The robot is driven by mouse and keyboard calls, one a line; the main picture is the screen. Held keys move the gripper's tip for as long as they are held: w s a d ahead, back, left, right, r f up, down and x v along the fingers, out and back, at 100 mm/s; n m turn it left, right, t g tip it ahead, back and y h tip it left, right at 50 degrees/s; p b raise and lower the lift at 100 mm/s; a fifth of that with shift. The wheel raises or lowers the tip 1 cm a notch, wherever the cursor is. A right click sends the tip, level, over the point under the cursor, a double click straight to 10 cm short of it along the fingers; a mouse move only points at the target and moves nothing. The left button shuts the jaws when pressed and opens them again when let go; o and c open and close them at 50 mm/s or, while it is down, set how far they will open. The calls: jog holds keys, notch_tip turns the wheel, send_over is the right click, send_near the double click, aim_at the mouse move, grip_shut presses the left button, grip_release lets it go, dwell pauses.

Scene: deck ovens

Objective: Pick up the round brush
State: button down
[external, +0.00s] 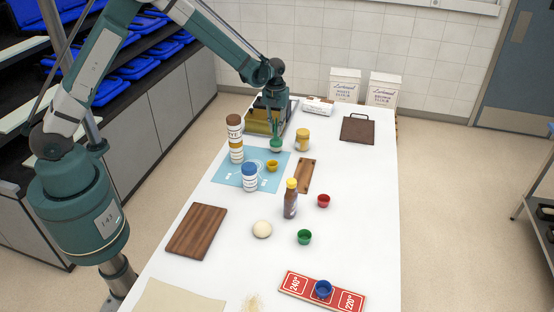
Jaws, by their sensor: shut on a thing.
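My gripper (273,118) is at the back of the white table, pointing down, beside a yellow-brown box-like container. It is shut on what looks like the round brush (276,146), a small green round piece just below the fingers. The upper part of the brush is hidden by the fingers. I cannot tell whether its bottom touches the light blue mat (222,178) or hangs just above it.
Close by stand a tall brown-capped jar (236,154), a yellow-lidded jar (302,140), a small yellow cup (272,166) and a blue-lidded jar (250,182). The yellow-brown container (260,122) is just behind. A wooden board (306,176) lies to the right. The table's right edge is clear.

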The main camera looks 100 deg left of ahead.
jog(key=shift+r+b, duration=0.7)
jog(key=shift+r, duration=3.6)
